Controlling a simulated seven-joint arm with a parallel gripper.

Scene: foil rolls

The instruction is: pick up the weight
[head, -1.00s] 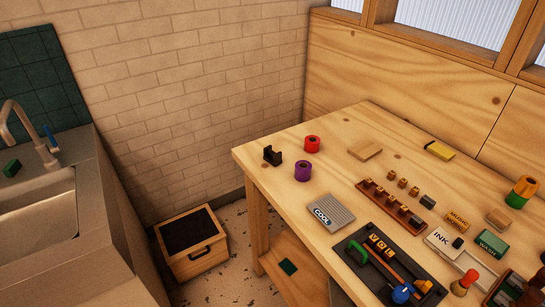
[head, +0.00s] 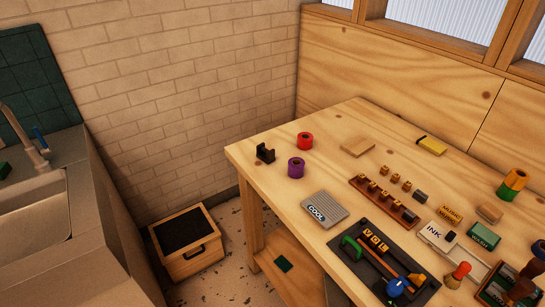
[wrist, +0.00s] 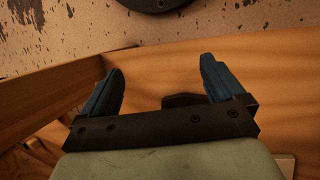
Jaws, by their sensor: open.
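I cannot tell for sure which thing is the weight. A small black notched block (head: 265,152) stands near the table's far left corner in the head view. A blue-topped knob-like piece (head: 397,287) sits on the black tray (head: 372,243) at the table's front. My gripper (wrist: 158,72) shows in the wrist view only, with its two blue fingers spread apart. A wooden surface lies behind them. A small dark shape (wrist: 182,100) shows between the finger bases; I cannot tell what it is.
A red roll (head: 305,141) and a purple roll (head: 296,168) stand near the black block. A grey "COOL" plate (head: 324,209), a brown rack of small stamps (head: 385,202) and a red-topped stamp (head: 459,275) also occupy the table (head: 300,235).

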